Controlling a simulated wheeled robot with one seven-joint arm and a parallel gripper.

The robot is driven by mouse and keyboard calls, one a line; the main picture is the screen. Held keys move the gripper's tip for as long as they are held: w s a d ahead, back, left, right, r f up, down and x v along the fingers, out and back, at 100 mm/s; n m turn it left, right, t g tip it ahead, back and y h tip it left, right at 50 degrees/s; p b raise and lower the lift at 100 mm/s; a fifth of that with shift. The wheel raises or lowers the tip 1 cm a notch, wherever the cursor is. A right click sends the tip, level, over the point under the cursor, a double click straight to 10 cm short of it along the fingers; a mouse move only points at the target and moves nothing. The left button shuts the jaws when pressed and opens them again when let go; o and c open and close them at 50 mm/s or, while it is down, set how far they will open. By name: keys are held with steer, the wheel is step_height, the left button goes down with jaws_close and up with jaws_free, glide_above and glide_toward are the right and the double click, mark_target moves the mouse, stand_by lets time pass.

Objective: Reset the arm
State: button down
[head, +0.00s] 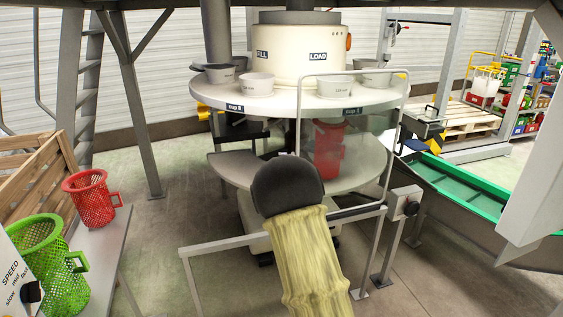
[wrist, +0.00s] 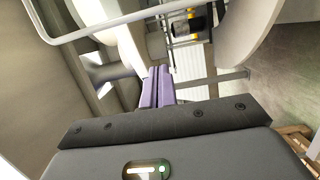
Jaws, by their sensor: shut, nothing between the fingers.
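My gripper (wrist: 158,75) shows in the wrist view as two purple fingers side by side, shut with nothing between them. In the head view my arm reaches forward in a yellow sleeve and ends in a dark rounded wrist part at the front of the round machine. The fingers are hidden behind that part. The machine has a white upper disc (head: 285,103) and a lower disc (head: 350,168). My wrist part overlaps the lower disc in the picture; I cannot tell whether they touch.
A clear guard with a white frame (head: 299,125) stands at the discs' front right. A grey rail (head: 225,243) crosses below. A red basket (head: 88,192) and a green basket (head: 48,265) stand at left. A green trough (head: 465,185) lies at right. Another red basket (head: 328,150) shows behind the guard.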

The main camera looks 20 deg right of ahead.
steer(key=s+a+f+m+g+y+p, duration=0.1)
steer(key=s+a+m+g+p, duration=0.2)
steer(key=s, duration=1.1)
steer(key=s+a+f+m+g+y+p, duration=0.2)
steer(key=s+m+g, duration=0.5)
steer(key=s, duration=0.6)
steer(key=s+a+f+m+g+y+p, duration=0.1)
steer(key=s+a+m+g+p, duration=0.3)
steer(key=s, duration=1)
steer(key=shift+s+a+f+m+g, duration=0.35)
steer(key=shift+a+m, duration=0.25)
steer(key=shift+a, duration=0.55)
steer(key=shift+w, duration=0.1)
steer(key=shift+a, duration=0.1)
